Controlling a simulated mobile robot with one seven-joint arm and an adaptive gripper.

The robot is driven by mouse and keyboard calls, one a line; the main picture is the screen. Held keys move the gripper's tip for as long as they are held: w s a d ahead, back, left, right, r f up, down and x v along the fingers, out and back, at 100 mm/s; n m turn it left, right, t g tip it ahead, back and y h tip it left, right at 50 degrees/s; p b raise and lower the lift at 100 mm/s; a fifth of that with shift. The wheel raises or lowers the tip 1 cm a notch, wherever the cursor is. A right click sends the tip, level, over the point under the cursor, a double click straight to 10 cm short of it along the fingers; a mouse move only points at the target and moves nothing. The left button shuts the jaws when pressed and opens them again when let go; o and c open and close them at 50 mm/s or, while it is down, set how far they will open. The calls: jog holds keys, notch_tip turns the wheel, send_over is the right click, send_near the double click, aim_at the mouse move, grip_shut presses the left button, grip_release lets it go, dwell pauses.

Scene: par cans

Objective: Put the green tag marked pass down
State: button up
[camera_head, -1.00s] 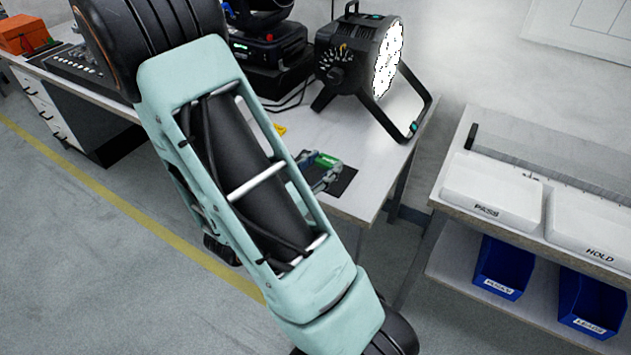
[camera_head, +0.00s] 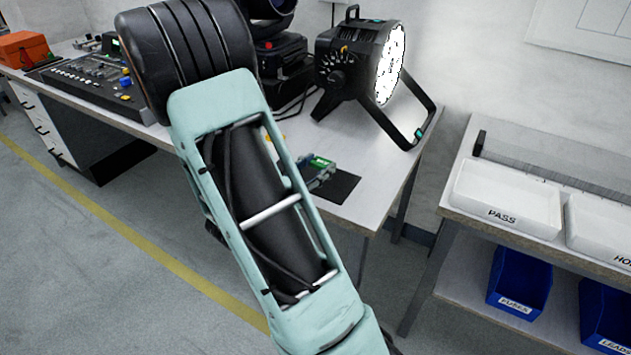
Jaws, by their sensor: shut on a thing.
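The green tag (camera_head: 321,162) shows just past the edge of my arm, over or on the dark mat at the front right of the workbench. Its lettering is too small to read. My gripper (camera_head: 319,173) is mostly hidden behind my own arm; the visible part is at the tag and shut on it. I cannot tell whether the tag touches the mat (camera_head: 343,188).
A large lit par can (camera_head: 358,62) stands on the bench behind the mat. A control desk (camera_head: 98,83) is at the left. On the right table are a white PASS tray (camera_head: 506,197) and a HOLD tray (camera_head: 600,222); blue bins (camera_head: 519,283) sit below.

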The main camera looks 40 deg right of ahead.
jog(key=shift+w+d+f, duration=0.15)
jog(key=shift+w+f, duration=0.1)
jog(key=shift+f, duration=0.2)
jog(key=shift+w+d+f+b, duration=0.15)
jog(key=shift+f+b, duration=0.15)
jog(key=shift+f, duration=0.6)
jog(key=shift+w+a+f+b, duration=0.1)
jog(key=shift+f+b, duration=0.15)
jog(key=shift+f, duration=0.6)
jog(key=shift+f, duration=0.1)
jog(key=o, duration=0.9)
jog(key=shift+o, duration=0.2)
jog(key=p+v, duration=0.1)
jog(key=v, duration=1.1)
